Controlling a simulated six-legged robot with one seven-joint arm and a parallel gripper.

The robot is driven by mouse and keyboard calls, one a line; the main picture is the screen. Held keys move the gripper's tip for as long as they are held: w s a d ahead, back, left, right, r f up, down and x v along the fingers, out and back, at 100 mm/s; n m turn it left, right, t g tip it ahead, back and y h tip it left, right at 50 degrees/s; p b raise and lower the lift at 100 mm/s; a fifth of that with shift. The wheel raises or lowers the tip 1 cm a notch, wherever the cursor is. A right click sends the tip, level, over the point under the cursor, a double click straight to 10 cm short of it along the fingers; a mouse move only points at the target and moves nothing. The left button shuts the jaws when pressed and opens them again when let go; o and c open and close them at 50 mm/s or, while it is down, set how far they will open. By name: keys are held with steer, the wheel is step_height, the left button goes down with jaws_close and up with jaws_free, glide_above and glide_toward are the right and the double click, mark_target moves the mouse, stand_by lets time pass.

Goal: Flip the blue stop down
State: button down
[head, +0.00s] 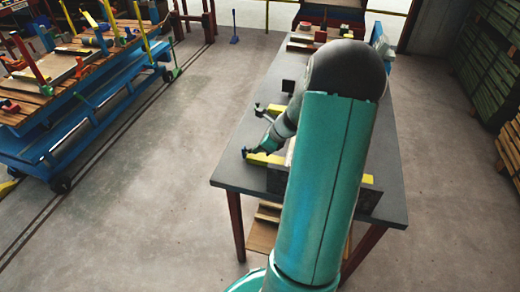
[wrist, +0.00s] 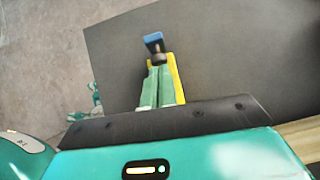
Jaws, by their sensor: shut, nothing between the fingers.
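The blue stop (wrist: 153,38) shows in the wrist view as a blue end on a dark stem, just beyond my fingertips. In the head view the small blue piece (head: 244,152) is near the left edge of the dark bench top. My gripper (wrist: 157,66) is shut and empty, its two green fingers side by side and pointing at the stop's dark stem. I cannot tell whether the fingertips touch it. In the head view my gripper (head: 259,149) is low over the bench, beside a yellow bar (head: 276,159). The yellow bar also shows along my right finger (wrist: 177,78).
The dark bench top (head: 234,176) is bare left of the stop. My arm hides much of its middle. Small items (head: 303,40) lie at the bench's far end. A blue cart (head: 75,125) stands at the left, with open floor (head: 170,190) between.

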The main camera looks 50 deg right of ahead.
mark_target(245, 149)
steer(key=w+g, duration=0.1)
steer(key=w+a+r+g+h, duration=0.1)
steer(key=g, duration=0.1)
steer(key=shift+w+a+r+h, duration=0.15)
steer(key=shift+w+r+h, duration=0.05)
steer(key=shift+h, duration=0.1)
steer(key=w+g, duration=0.1)
steer(key=w+a+g+h, duration=0.1)
steer(key=g, duration=0.1)
steer(key=shift+r, duration=0.2)
steer(key=w+g, duration=0.1)
steer(key=a+g+h, duration=0.1)
steer(key=w+g+h, duration=0.1)
steer(key=shift+w+a+f+g, duration=0.2)
steer(key=shift+w+f+g, duration=0.05)
steer(key=shift+w+g, duration=0.05)
steer(key=g, duration=0.1)
steer(key=w+g+h, duration=0.1)
steer(key=shift+w+a+f+g+h, duration=0.35)
steer(key=shift+g+h, duration=0.05)
steer(key=shift+s, duration=0.15)
steer(key=shift+r, duration=0.15)
steer(key=shift+r, duration=0.7)
